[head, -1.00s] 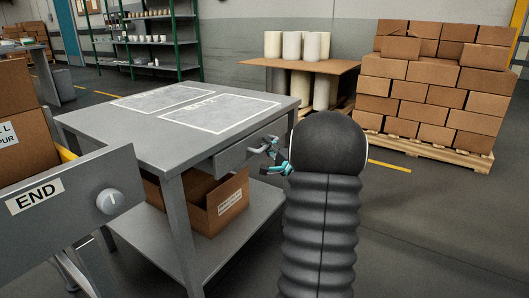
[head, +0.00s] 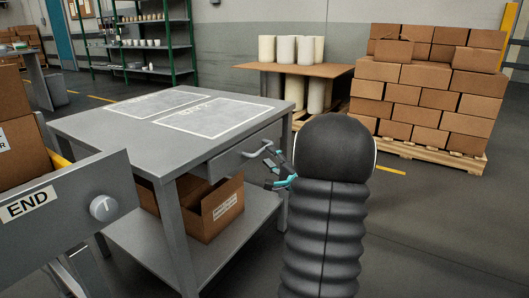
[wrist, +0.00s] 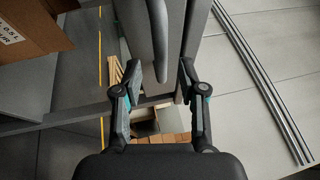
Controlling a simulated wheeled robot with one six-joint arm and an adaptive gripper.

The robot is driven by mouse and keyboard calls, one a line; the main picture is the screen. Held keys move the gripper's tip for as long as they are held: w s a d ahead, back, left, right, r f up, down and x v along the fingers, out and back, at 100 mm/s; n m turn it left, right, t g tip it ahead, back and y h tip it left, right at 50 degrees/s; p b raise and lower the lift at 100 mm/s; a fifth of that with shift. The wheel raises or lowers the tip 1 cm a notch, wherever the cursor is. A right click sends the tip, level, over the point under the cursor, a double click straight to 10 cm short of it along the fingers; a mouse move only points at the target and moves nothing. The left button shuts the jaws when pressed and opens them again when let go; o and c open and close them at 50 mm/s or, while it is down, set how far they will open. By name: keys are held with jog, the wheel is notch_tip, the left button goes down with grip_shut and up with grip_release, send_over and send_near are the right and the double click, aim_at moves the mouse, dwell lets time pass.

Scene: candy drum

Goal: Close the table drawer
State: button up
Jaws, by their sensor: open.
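The grey table (head: 118,127) stands at centre left. Its drawer front (head: 228,161) is under the table top on the side facing right. The drawer front looks close to the table edge; I cannot tell whether a small gap remains. A grey bar handle (head: 257,150) sticks out from it. My gripper (head: 270,169) is open and empty, just in front of and below the handle, seemingly apart from it. In the wrist view, my gripper (wrist: 160,72) has its two fingers spread to either side of the handle's line, and the handle (wrist: 158,35) lies beyond the fingertips.
An open cardboard box (head: 212,208) sits on the table's lower shelf. A grey panel marked END (head: 65,205) with a round knob is at the left front. Stacked cartons on a pallet (head: 425,95) stand at the back right. The floor on the right is clear.

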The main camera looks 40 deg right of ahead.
jog(key=v, duration=0.6)
jog(key=shift+s, duration=0.4)
